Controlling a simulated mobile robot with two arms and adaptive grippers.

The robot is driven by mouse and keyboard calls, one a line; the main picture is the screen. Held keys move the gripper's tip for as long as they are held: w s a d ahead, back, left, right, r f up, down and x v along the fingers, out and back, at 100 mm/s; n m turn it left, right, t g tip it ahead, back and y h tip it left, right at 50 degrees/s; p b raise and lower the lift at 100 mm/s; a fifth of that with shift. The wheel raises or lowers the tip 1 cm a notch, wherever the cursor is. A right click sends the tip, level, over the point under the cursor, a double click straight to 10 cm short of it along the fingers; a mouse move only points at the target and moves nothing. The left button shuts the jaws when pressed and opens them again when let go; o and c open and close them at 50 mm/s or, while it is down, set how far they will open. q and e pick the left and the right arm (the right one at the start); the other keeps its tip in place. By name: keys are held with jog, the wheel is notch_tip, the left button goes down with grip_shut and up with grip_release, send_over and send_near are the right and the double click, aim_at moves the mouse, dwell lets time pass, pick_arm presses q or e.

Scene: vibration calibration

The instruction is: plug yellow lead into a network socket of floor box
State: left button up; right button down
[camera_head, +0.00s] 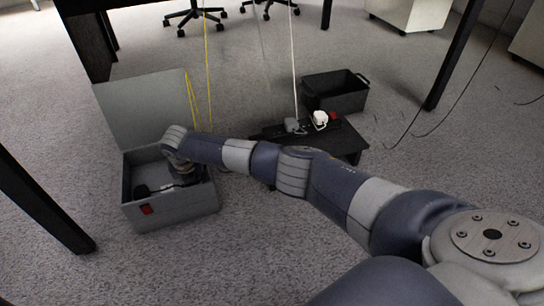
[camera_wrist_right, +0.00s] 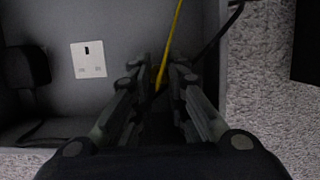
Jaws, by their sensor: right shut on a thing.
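The floor box (camera_head: 182,213) is a grey box on the carpet at the left, with its lid (camera_head: 140,112) raised. My right arm reaches into it, and the wrist hides much of the inside. In the right wrist view my right gripper (camera_wrist_right: 160,84) is shut on the yellow lead (camera_wrist_right: 173,42), which runs up from between the fingers. The lead's plug end is hidden by the fingers. A white socket plate (camera_wrist_right: 88,60) with a dark slot is on the grey panel left of the fingers. My left gripper is not in view.
A black cable (camera_wrist_right: 218,32) runs close to the right of the fingers. A low black table (camera_head: 345,140) bears a white plug (camera_head: 320,119) and a grey adapter. A dark crate (camera_head: 335,94) stands behind it. Clear carpet lies in front of the box.

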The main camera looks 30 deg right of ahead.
jog(key=shift+f, duration=0.15)
dwell(0.5)
jog(key=c, duration=1.5)
grip_release()
jog(key=shift+p+v, duration=2.55)
jog(key=shift+p, duration=0.7)
jog(key=shift+v, duration=6)
